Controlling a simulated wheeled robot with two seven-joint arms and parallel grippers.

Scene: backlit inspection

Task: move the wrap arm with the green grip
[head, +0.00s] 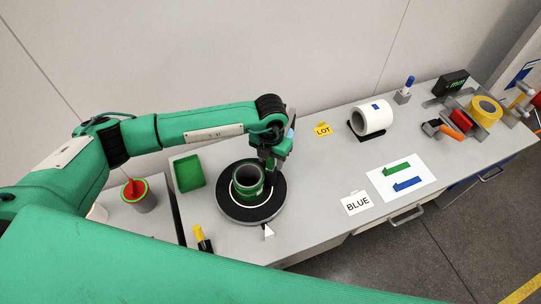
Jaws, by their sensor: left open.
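My left gripper (271,163) is open and points down at the back right edge of a dark green tube (249,178). The tube stands upright on a round black turntable (232,211). I cannot tell whether the fingers touch the tube. I cannot make out a wrap arm with a green grip; it may be hidden by my gripper. A small white pointer (268,231) sits at the turntable's front edge. My right gripper is not in view.
A green tray (188,172) lies left of the turntable, a yellow-topped black object (201,238) in front.

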